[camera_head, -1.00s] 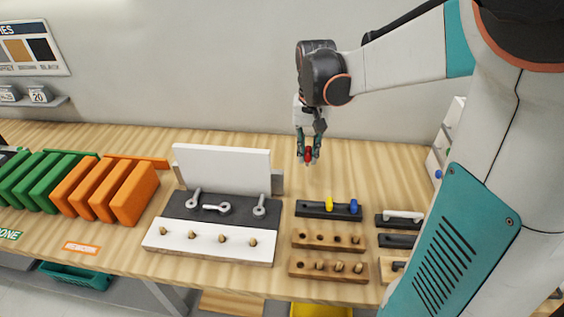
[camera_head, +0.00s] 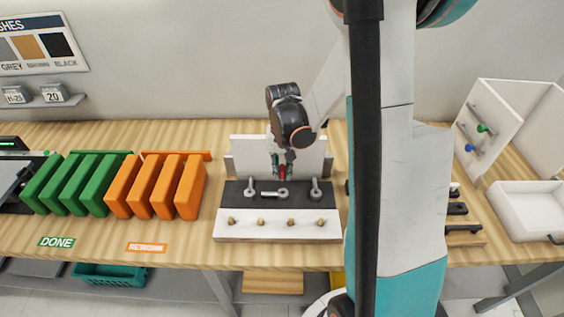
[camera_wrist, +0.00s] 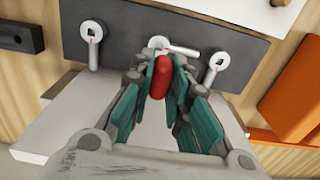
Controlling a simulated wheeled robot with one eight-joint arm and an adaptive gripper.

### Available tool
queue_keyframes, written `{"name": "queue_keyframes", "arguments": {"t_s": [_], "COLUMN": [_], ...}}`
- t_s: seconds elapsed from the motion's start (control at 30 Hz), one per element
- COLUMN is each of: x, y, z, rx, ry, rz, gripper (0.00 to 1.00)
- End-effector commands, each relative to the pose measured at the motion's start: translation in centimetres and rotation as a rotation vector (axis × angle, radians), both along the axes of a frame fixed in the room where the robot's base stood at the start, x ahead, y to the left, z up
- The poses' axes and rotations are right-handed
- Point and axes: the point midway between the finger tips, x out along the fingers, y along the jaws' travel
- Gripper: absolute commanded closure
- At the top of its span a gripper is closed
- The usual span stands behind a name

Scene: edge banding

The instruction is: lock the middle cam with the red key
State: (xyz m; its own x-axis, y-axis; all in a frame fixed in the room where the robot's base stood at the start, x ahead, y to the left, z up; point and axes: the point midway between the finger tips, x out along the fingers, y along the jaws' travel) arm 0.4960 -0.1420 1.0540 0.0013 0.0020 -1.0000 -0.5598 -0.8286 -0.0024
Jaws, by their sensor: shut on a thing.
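My gripper (camera_head: 282,174) is shut on the red key (camera_wrist: 159,80), which hangs point-down between its fingers in the wrist view. It is in front of the upright white panel (camera_head: 248,152), above the dark strip (camera_head: 232,196) that bears three grey cams. The middle cam (camera_head: 275,193) has its lever lying sideways; it also shows in the wrist view (camera_wrist: 180,49), just beyond the key and partly hidden by it. The left cam (camera_head: 250,190) and right cam (camera_head: 315,190) have levers pointing away from the front. The key appears apart from the middle cam; its tip is hidden.
A white front board (camera_head: 270,232) with several wooden dowels lies before the cams. Orange panels (camera_head: 160,186) and green panels (camera_head: 75,183) stand at left. An open white cabinet (camera_head: 490,118) stands at right. My arm hides part of the bench right of the cams.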

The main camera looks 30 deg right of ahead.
Motion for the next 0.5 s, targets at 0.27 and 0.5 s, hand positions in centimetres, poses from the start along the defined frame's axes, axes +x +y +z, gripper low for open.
{"name": "queue_keyframes", "arguments": {"t_s": [0.27,0.5], "x": [0.0,0.0], "y": [0.0,0.0], "z": [-1.5,-3.7], "rx": [0.0,0.0], "ry": [0.0,0.0], "rz": [0.0,0.0], "gripper": [1.0,1.0]}}
